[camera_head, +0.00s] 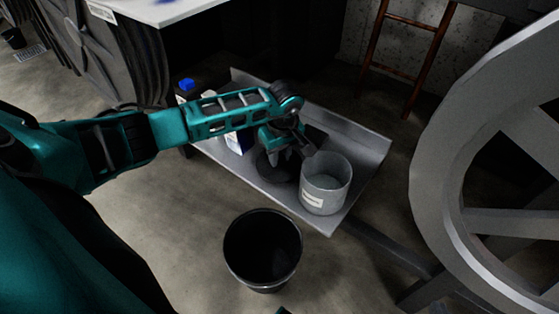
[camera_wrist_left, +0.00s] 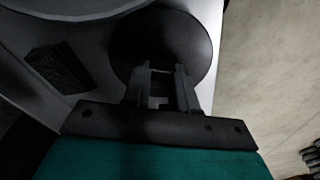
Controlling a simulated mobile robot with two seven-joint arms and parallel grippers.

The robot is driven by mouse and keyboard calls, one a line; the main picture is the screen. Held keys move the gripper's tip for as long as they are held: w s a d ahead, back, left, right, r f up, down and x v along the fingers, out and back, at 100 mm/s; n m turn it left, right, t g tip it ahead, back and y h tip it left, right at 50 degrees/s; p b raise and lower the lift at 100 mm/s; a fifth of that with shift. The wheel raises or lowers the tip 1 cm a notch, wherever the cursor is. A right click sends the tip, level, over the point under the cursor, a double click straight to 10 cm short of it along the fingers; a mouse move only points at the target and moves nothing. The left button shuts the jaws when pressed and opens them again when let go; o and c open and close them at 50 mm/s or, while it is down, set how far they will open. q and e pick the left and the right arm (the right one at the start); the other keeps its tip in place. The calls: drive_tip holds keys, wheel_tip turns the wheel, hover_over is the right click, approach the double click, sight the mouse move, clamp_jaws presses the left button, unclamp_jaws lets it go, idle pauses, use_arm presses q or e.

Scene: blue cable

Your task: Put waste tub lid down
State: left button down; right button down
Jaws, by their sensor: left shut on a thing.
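The dark round lid (camera_head: 278,166) is at the grey shelf tray, left of the grey tub. My left gripper (camera_head: 284,151) is over the lid and shut on its top. In the left wrist view the lid (camera_wrist_left: 190,40) lies flat beyond the fingers (camera_wrist_left: 160,88), over the pale tray surface. I cannot tell whether it touches the tray. The labelled grey tub (camera_head: 325,187) stands upright at the tray's front right. An open black bin (camera_head: 262,243) stands on the floor in front.
The grey tray (camera_head: 362,150) has a raised back rim. Bottles with a blue cap (camera_head: 186,85) stand at its left end. A dark block (camera_wrist_left: 57,68) lies beside the lid. A large grey wheel (camera_head: 450,170) fills the right side. A ladder (camera_head: 410,50) stands behind.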

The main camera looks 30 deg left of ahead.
sight(282, 167)
use_arm(q)
wheel_tip(282, 167, down, 2)
drive_tip(key=shift+f, duration=0.1)
drive_tip(key=shift+f+b, duration=0.2)
drive_tip(key=shift+b, duration=0.15)
drive_tip(key=c, duration=0.9)
unclamp_jaws()
drive_tip(key=shift+r, duration=0.1)
drive_tip(key=shift+r+p, duration=0.2)
drive_tip(key=shift+p, duration=0.1)
wheel_tip(282, 167, up, 12)
drive_tip(key=d+p, duration=0.1)
drive_tip(key=p, duration=0.1)
drive_tip(key=shift+s, duration=0.35)
